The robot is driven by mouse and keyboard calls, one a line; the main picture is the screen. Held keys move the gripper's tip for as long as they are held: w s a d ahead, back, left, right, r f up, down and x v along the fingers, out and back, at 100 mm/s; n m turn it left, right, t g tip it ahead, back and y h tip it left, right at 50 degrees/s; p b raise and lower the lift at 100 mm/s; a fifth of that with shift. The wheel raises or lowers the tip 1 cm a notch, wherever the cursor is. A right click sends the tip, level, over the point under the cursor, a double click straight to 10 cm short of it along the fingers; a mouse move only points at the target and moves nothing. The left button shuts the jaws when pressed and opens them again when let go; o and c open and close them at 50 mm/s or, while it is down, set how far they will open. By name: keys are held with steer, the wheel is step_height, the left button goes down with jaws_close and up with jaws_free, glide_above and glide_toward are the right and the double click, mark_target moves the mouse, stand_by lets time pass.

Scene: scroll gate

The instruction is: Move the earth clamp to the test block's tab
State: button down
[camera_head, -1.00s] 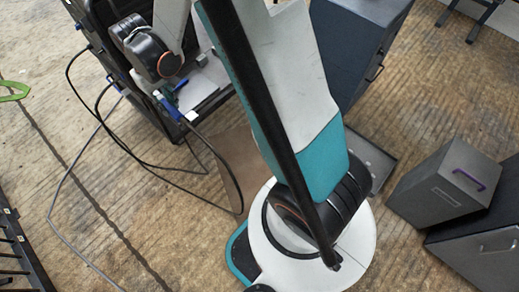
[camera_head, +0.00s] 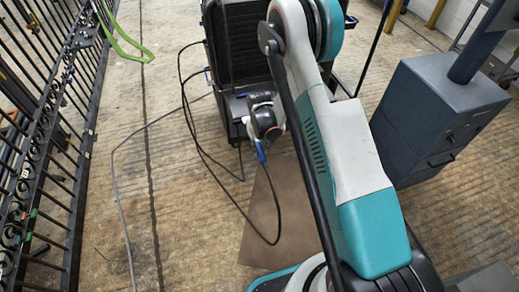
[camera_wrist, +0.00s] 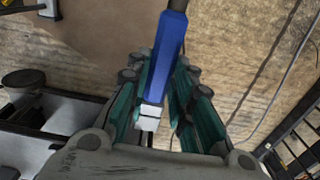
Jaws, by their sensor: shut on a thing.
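The earth clamp (camera_wrist: 166,58) shows as a long blue handle with a pale metal end in the wrist view. My gripper (camera_wrist: 158,98) is shut on it, with teal fingers on both sides. In the head view my gripper (camera_head: 265,128) is in front of the dark machine, and the blue clamp (camera_head: 261,151) points down from it. A black cable (camera_head: 262,232) hangs from the clamp in a loop to the floor. I cannot make out the test block or its tab in either view.
A dark machine cart (camera_head: 243,50) stands behind my gripper. A blue-grey cabinet (camera_head: 435,95) stands at right. A black barred gate (camera_head: 50,130) runs along the left. A brown mat (camera_head: 262,225) lies below the clamp.

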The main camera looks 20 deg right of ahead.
steer(key=shift+w+f, duration=0.25)
steer(key=shift+f, duration=0.65)
steer(key=shift+w, duration=3.35)
steer(key=shift+w, duration=2.3)
steer(key=c, duration=1.2)
jaws_free()
steer(key=shift+c, duration=0.2)
steer(key=o, duration=0.5)
steer(key=shift+o, duration=0.2)
